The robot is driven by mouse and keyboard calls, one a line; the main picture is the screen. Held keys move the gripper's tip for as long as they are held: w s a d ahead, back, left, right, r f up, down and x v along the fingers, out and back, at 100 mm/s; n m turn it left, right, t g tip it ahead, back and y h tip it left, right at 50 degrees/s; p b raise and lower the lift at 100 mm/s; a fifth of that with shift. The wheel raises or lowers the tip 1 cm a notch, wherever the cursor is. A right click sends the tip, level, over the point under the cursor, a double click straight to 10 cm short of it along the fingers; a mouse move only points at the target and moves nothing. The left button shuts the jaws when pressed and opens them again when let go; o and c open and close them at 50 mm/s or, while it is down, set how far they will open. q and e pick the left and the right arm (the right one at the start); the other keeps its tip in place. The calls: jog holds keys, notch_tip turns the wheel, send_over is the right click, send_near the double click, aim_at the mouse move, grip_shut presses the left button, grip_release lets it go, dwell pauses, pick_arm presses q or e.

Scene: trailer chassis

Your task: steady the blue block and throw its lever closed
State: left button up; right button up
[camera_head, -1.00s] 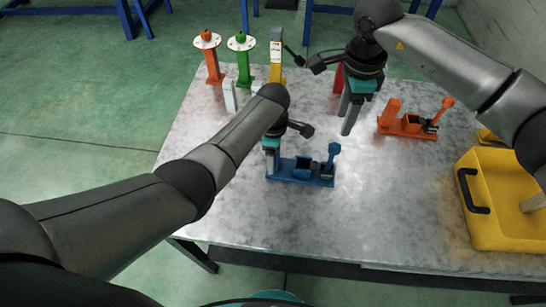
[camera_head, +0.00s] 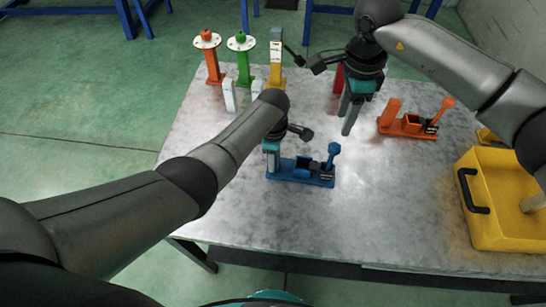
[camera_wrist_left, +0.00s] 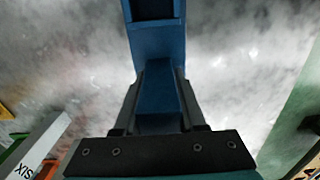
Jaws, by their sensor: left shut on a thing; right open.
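The blue block (camera_head: 291,170) stands on the metal table, with an open pocket in its middle. Its lever (camera_head: 333,154) stands up at the block's right end. My left gripper (camera_head: 271,160) is at the block's left end, shut on its upright blue post. In the left wrist view the post (camera_wrist_left: 159,90) sits between the two fingers, and part of the block's body (camera_wrist_left: 158,42) shows beyond it. My right gripper (camera_head: 349,114) is open and empty, pointing down above the table, behind and a little right of the lever, apart from it.
An orange block with a lever (camera_head: 405,125) stands to the right. A yellow case (camera_head: 505,205) is at the right edge. Orange, green and yellow stands (camera_head: 276,62) and white posts are at the back left. The table in front of the blue block is clear.

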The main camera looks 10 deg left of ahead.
pick_arm(q)
grip_shut()
dwell(0.8)
